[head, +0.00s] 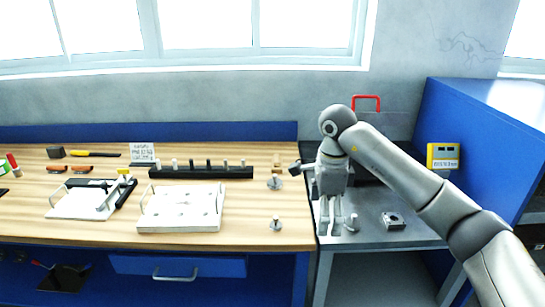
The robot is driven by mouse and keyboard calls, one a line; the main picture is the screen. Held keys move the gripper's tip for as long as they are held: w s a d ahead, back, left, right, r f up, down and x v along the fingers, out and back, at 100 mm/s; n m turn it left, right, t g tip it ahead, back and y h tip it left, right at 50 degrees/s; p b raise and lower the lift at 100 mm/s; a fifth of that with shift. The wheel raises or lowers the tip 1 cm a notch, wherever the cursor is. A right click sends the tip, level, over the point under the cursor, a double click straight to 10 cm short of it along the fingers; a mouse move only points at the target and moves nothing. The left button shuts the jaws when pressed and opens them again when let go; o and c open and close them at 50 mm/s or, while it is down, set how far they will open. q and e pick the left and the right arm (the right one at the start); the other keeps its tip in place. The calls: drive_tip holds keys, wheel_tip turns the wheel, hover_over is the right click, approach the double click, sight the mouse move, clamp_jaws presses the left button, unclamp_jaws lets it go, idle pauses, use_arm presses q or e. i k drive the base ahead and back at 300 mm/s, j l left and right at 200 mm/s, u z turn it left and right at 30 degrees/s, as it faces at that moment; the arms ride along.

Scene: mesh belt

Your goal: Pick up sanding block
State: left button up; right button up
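I cannot tell for certain which thing is the sanding block. A small tan block (277,160) stands near the right end of the wooden bench, left of my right arm. My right gripper (332,229) points down over the left part of the grey side table, with its two fingers a little apart and nothing visible between them. It is to the right of the tan block and apart from it. My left gripper is not in view.
The wooden bench (255,215) holds a white plate with handles (180,222), a black rack (200,172) and small metal knobs (276,224). A square metal part (393,221) lies on the grey table (375,236). A blue cabinet (455,110) stands at right.

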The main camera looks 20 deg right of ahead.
sight(277, 161)
drive_tip(key=i, duration=1.5)
